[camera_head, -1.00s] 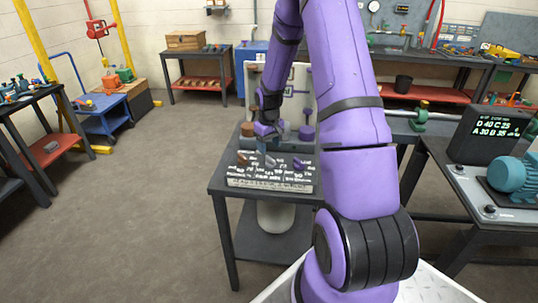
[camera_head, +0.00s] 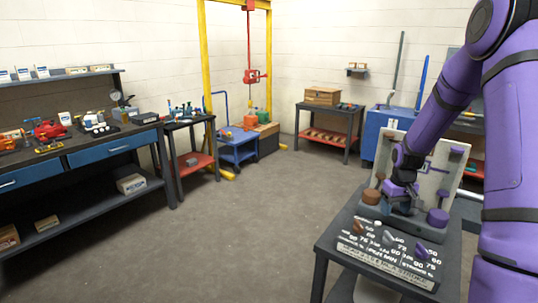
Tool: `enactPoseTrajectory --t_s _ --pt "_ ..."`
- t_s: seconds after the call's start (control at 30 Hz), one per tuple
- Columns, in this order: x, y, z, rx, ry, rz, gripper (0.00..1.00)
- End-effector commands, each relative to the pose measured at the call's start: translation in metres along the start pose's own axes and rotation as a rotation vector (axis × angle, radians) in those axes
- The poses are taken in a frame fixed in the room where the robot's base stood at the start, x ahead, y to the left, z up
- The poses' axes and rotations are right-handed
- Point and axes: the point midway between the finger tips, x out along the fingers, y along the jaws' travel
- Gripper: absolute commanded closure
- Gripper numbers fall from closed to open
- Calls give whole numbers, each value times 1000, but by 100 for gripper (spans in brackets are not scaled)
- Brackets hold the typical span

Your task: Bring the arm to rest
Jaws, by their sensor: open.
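My purple arm (camera_head: 512,130) stands at the right of the view and reaches over a small dark table (camera_head: 322,250). My gripper (camera_head: 402,200) is at the arm's far end, low over that table, beside a brown knob (camera_head: 371,196) and a purple knob (camera_head: 437,217). It is open; its fingertips are small and partly hidden, so I cannot tell whether they touch anything. A pale upright board (camera_head: 428,160) with purple parts stands right behind it. A panel with white lettering (camera_head: 385,262) lies at the table's front, with small brown, grey and purple pieces on it.
A workbench with blue drawers (camera_head: 105,152) runs along the left. A blue cart (camera_head: 238,150), a hoist with a yellow frame (camera_head: 206,60), a shelf table (camera_head: 328,130) and a blue cabinet (camera_head: 385,128) stand at the back. The middle floor (camera_head: 250,230) is clear.

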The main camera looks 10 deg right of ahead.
Motion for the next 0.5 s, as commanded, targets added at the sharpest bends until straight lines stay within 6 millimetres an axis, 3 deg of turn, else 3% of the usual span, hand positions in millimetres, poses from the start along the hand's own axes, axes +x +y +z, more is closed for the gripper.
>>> enactPoseTrajectory --t_s 0.17,0.5 --pt "-25 -12 2 -8 19 16 40" --pt "-131 -75 35 -26 106 69 40"
